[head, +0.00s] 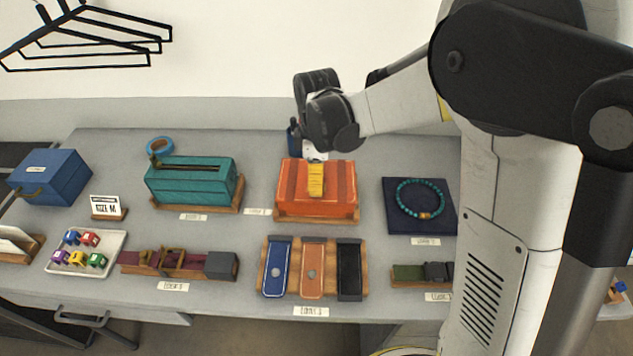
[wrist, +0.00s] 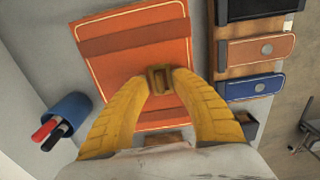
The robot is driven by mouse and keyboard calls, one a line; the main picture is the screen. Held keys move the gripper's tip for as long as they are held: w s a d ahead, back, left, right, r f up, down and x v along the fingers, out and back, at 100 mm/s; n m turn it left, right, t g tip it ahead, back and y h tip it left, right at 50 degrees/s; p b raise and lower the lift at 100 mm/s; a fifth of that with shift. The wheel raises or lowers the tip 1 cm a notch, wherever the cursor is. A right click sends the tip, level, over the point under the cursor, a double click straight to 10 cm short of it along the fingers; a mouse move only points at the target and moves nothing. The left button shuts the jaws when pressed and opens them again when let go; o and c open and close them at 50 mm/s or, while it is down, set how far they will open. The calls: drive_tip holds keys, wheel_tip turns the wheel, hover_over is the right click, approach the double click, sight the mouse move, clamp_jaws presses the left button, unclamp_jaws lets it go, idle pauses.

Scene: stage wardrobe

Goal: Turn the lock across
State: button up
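An orange case (head: 290,188) with darker straps stands on a wooden base at the middle of the table. It also fills much of the wrist view (wrist: 115,68). A small brass lock (wrist: 160,79) sits on its top face, with a slot-like dark centre. My gripper (head: 316,195) points down at the case from above. In the wrist view its two yellow fingers (wrist: 160,76) curve inward, with their tips against opposite sides of the lock. In the head view the fingers hide the lock.
A teal box (head: 190,185) stands left of the case, and a necklace on a dark pad (head: 393,222) to its right. A board with three straps (head: 312,268) lies in front. A blue pen cup (wrist: 70,112) stands close by the case.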

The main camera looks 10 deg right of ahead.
clamp_jaws()
drive_tip(key=shift+m, duration=0.4)
drive_tip(key=m, duration=1.1)
drive_tip(key=shift+m, duration=0.4)
drive_tip(key=m, duration=0.5)
drive_tip(key=shift+m, duration=0.3)
